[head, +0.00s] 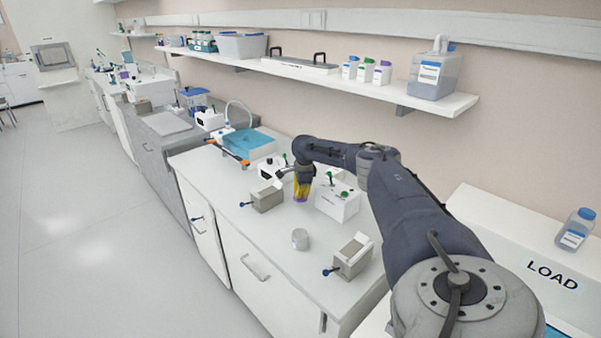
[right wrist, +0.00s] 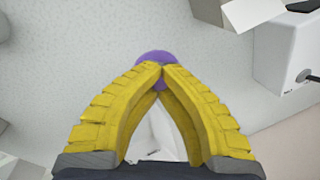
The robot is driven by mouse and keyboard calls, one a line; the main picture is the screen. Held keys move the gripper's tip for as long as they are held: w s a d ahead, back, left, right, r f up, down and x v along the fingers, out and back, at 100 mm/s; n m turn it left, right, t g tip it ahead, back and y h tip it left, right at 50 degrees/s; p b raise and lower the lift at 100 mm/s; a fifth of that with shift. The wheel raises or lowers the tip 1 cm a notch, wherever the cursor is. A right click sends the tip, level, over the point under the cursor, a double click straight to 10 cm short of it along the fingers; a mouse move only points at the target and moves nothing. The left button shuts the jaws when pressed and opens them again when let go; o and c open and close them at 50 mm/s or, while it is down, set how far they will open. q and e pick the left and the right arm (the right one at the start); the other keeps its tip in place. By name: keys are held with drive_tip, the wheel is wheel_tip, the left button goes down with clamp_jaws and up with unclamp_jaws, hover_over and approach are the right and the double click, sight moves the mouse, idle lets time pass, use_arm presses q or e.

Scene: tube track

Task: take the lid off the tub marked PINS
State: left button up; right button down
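My right gripper (head: 301,188) has yellow fingers and points down over the bench. In the right wrist view its fingertips (right wrist: 162,69) come together on a rounded purple piece (right wrist: 155,56), which looks like a lid. The purple piece also shows just below the fingers in the head view (head: 300,198). A small pale round tub (head: 299,240) stands on the bench, nearer the camera than the gripper. I cannot read any marking on it, and no PINS label is legible. My left gripper is out of view.
On the white bench (head: 235,208), a grey box (head: 266,199) stands left of the gripper and another (head: 352,259) near the tub. A white box with green knobs (head: 338,204) is close on the right. A shelf (head: 330,82) with bottles runs along the wall.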

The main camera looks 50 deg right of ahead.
sight(301, 198)
drive_tip(key=shift+f, duration=2.05)
drive_tip(key=shift+f, duration=0.15)
drive_tip(key=c, duration=1.6)
unclamp_jaws()
